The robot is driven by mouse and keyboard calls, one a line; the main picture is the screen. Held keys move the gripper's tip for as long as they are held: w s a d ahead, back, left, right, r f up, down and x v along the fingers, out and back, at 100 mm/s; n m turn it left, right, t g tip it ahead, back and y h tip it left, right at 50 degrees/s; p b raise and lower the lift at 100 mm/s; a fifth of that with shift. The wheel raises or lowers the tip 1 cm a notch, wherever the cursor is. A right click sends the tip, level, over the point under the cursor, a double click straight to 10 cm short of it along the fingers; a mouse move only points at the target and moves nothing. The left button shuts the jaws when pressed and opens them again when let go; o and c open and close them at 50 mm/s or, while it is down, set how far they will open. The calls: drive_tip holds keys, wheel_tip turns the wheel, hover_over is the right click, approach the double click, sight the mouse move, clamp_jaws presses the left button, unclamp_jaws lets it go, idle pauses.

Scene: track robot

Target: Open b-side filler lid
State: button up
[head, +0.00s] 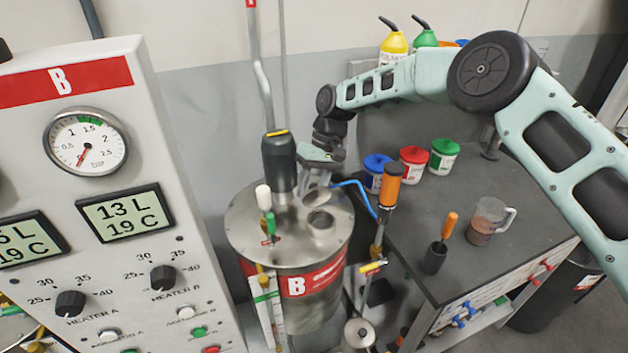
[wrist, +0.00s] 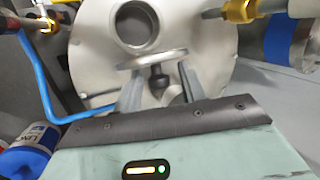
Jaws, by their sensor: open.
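The B tank (head: 312,282) is a steel drum with a red B label, left of the dark bench in the head view. Its round filler opening (head: 320,221) is uncovered; the wrist view shows this opening too (wrist: 135,24). The filler lid (head: 315,193) stands tilted up beside the opening, on the gripper's side. In the wrist view the lid (wrist: 152,58) is nearly edge-on, with a dark knob (wrist: 157,79) on its near face. My gripper (wrist: 159,73) is open, one finger on each side of the knob. In the head view my gripper (head: 318,172) is partly hidden.
A dark motor cylinder (head: 279,161) rises from the tank top, left of the lid. A blue hose (head: 356,190) and an orange-topped fitting (head: 389,185) are close on the right. Coloured tubs (head: 413,166) and a jug (head: 490,221) stand on the bench.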

drive_tip(key=b+v, duration=0.4)
drive_tip(key=v, duration=1.3)
drive_tip(key=shift+r, duration=0.15)
drive_tip(key=shift+d, duration=0.15)
